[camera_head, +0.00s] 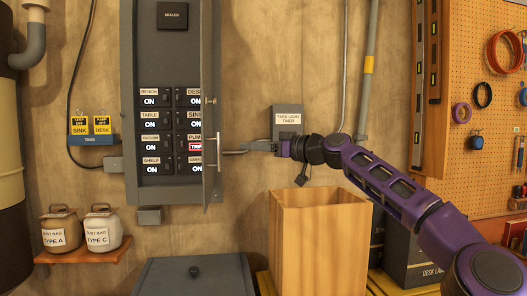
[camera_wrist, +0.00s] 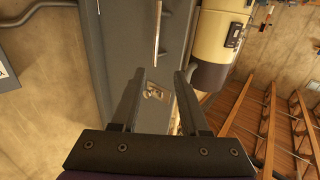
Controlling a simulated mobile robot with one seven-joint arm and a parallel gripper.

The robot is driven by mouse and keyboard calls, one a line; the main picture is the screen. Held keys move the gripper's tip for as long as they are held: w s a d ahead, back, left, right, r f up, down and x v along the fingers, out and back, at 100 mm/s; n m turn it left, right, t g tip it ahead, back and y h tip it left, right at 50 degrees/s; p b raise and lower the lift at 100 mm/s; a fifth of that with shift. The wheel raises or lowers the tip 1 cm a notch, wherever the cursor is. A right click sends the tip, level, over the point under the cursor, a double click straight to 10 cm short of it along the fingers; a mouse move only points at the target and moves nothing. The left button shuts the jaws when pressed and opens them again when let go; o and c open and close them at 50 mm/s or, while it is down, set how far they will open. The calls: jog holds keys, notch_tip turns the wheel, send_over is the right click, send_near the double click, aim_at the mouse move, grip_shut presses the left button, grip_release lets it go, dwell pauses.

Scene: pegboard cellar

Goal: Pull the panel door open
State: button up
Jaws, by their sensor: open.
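The grey panel door (camera_head: 211,60) stands swung out from the grey breaker panel (camera_head: 170,190), seen nearly edge-on along the panel's right side. A pale upright bar handle (camera_head: 218,150) is on its right-hand face. My gripper (camera_head: 228,152) is to the right of the door, fingers pointing left at the handle. In the wrist view my gripper (camera_wrist: 163,75) is open and empty, with the door's grey face (camera_wrist: 130,40) ahead. The handle (camera_wrist: 157,30) shows there beyond the fingertips. Whether a finger touches the door cannot be told.
Inside the panel are labelled switches, one marked TRIP (camera_head: 195,147) in red. A yard light timer box (camera_head: 288,120) is on the wall behind my wrist. An open wooden bin (camera_head: 310,240) stands below my arm.

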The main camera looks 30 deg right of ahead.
jog(key=v, duration=0.2)
jog(key=shift+s+d, duration=0.25)
jog(key=shift+s, duration=0.1)
